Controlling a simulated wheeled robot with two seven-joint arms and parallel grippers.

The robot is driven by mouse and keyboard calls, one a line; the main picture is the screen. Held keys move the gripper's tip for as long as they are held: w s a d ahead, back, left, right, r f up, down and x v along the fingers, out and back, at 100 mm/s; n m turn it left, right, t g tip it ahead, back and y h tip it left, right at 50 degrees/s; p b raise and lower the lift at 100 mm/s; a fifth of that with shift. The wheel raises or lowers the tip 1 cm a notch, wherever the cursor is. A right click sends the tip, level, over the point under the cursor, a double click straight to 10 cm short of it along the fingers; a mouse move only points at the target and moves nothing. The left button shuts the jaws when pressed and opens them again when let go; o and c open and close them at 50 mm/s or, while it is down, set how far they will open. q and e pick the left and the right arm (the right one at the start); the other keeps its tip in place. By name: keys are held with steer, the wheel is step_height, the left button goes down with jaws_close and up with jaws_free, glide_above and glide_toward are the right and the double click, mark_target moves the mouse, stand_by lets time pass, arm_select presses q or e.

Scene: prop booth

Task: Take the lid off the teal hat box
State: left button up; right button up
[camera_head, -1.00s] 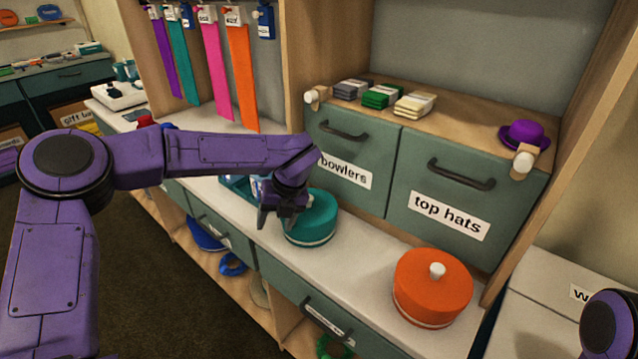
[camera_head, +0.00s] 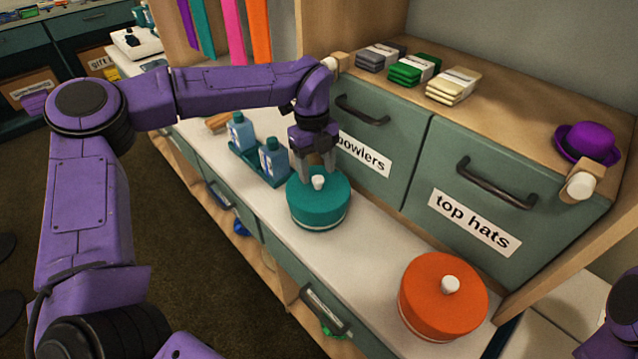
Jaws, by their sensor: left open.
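The teal hat box (camera_head: 318,214) stands on the white counter with its teal lid (camera_head: 335,200) on. A white knob (camera_head: 318,182) sits at the middle of the lid. My left gripper (camera_head: 317,172) points down over the lid from behind, its fingers apart near the knob. I cannot tell whether the knob lies between the fingers. Part of my right arm (camera_head: 622,320) shows at the right edge; its gripper is out of view.
An orange hat box (camera_head: 442,297) with a white knob stands to the right on the counter (camera_head: 352,262). Blue bottles (camera_head: 273,160) in a teal tray stand left of the teal box. Drawers labelled bowlers (camera_head: 372,150) and top hats (camera_head: 470,205) rise behind. Bare counter lies between the boxes.

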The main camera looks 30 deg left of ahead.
arm_select(q)
steer(key=shift+s+d+f, duration=0.1)
steer(key=shift+f, duration=0.55)
steer(key=shift+s+d+f, duration=0.15)
steer(key=shift+s+f, duration=0.05)
steer(key=shift+f, duration=0.05)
steer(key=shift+w+f, duration=0.1)
steer(key=c, duration=0.8)
steer(key=shift+c, duration=1.4)
